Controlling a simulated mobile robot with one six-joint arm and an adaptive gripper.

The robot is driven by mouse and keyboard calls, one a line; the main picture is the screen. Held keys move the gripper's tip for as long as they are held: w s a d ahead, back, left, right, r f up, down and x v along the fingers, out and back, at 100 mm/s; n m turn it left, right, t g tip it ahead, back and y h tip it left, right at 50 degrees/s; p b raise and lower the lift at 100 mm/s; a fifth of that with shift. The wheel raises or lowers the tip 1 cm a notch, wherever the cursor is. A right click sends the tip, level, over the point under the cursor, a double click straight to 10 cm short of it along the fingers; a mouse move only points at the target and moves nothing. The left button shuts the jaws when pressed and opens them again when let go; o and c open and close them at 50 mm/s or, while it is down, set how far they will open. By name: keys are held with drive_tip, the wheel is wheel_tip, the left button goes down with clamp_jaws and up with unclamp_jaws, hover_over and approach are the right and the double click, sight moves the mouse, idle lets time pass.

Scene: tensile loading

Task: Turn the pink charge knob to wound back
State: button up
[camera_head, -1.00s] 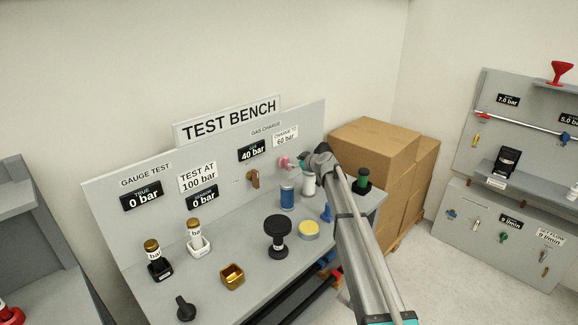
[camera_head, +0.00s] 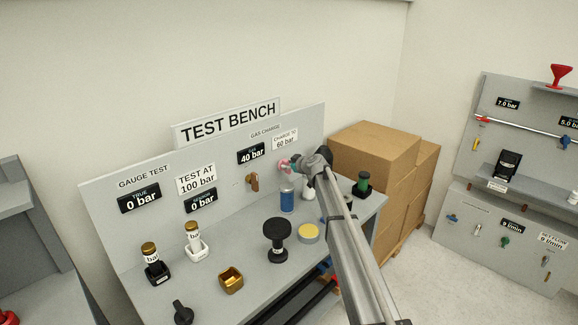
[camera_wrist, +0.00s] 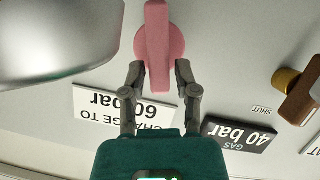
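The pink charge knob (camera_head: 284,166) sits on the upright panel of the test bench, below the "CHARGE TO 60 bar" sign (camera_head: 285,139). In the wrist view the knob (camera_wrist: 157,42) is a round pink disc with a raised bar, which stands upright in the picture. My gripper (camera_wrist: 160,72) has one finger on each side of the bar's lower end. Small gaps show between the fingers and the bar, so it looks open. In the head view my gripper (camera_head: 294,163) is at the knob and partly covers it.
A brown handle (camera_head: 253,182) is left of the knob, below the "40 bar" gas display (camera_head: 251,153). A blue cylinder (camera_head: 287,200), a white cylinder (camera_head: 308,190) and a green-topped item (camera_head: 362,184) stand on the bench below. Cardboard boxes (camera_head: 372,155) are on the right.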

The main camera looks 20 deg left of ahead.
clamp_jaws()
drive_tip(key=shift+d, duration=0.1)
drive_tip(key=shift+w+d+f+m+g+y+b, duration=0.1)
drive_tip(key=shift+w+m+g+y+b, duration=0.3)
drive_tip(key=shift+m+g, duration=0.75)
drive_tip(key=shift+w+d+f+m+g+y+b, duration=0.2)
drive_tip(key=shift+m+g+y+b, duration=0.35)
drive_tip(key=shift+m, duration=1.1)
drive_tip(key=shift+w+d+f+m+g+y+b, duration=0.1)
drive_tip(key=shift+w+m+g+y+b, duration=0.25)
drive_tip(key=shift+m+g+y, duration=0.75)
drive_tip(key=shift+m+h, duration=0.4)
drive_tip(key=shift+h, duration=0.05)
drive_tip(key=shift+r, duration=0.1)
drive_tip(key=shift+o, duration=2.3)
unclamp_jaws()
drive_tip(key=shift+t, duration=0.3)
